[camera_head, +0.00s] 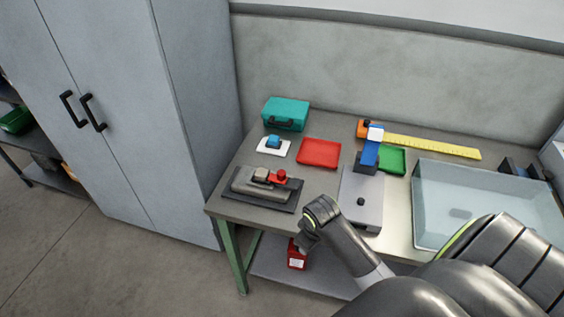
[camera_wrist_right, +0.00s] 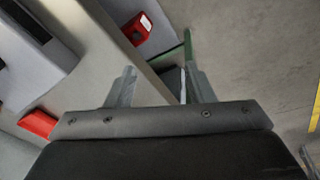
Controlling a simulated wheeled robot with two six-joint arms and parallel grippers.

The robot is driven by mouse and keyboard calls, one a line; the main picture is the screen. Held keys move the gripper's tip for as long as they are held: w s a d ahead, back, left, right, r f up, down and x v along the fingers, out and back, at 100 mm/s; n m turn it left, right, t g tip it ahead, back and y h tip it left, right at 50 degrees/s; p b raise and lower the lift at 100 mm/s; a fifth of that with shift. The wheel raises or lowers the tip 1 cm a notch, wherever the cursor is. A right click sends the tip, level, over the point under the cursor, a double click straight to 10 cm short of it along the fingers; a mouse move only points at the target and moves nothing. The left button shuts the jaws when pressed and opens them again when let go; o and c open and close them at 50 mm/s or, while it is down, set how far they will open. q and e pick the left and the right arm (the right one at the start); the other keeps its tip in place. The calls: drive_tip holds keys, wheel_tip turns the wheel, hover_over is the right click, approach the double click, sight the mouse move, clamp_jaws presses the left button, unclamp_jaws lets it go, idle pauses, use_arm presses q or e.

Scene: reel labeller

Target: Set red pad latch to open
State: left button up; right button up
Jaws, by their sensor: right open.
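A grey device (camera_head: 262,186) lies on a dark base plate at the table's front left corner, with a small red part (camera_head: 281,176), seemingly the red pad latch, on top. Whether the latch is open or shut is too small to tell. My right gripper (camera_head: 303,243) hangs in front of the table's front edge, to the right of and nearer than the device, and does not touch it. In the right wrist view, its two fingers (camera_wrist_right: 160,80) are apart with nothing held between them. My left gripper is not in view.
A red tray (camera_head: 319,153), a teal case (camera_head: 286,113), a green tray (camera_head: 391,160) and a grey stand (camera_head: 362,197) share the table. A clear bin (camera_head: 480,205) stands at right. A red box (camera_head: 297,258) is below the tabletop. A tall cabinet (camera_head: 130,110) stands left.

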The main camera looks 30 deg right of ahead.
drive_tip(key=w+d+r+n+g, duration=0.1)
drive_tip(key=w+r, duration=0.4)
drive_tip(key=w, duration=0.2)
drive_tip(key=w+d+r+n, duration=0.1)
drive_tip(key=w+d+r, duration=0.1)
drive_tip(key=w+r, duration=0.35)
wheel_tip(320, 180, up, 12)
drive_tip(key=f+n+g+y, duration=0.1)
hover_over(281, 173)
wheel_tip(281, 173, down, 8)
drive_tip(key=b, duration=0.8)
drive_tip(key=shift+w+d+f+b, duration=0.1)
drive_tip(key=shift+b, duration=0.2)
drive_tip(key=shift+f+p, duration=0.7)
drive_tip(key=shift+p, duration=0.05)
wheel_tip(281, 173, down, 5)
drive_tip(key=shift+f+p, duration=0.2)
drive_tip(key=shift+p, duration=0.15)
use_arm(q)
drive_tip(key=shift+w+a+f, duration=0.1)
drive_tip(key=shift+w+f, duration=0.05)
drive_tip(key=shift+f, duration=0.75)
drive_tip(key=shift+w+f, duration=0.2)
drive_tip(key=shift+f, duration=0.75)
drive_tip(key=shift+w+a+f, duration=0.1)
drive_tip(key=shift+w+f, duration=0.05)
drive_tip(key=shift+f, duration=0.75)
use_arm(e)
drive_tip(key=shift+f, duration=0.6)
clamp_jaws()
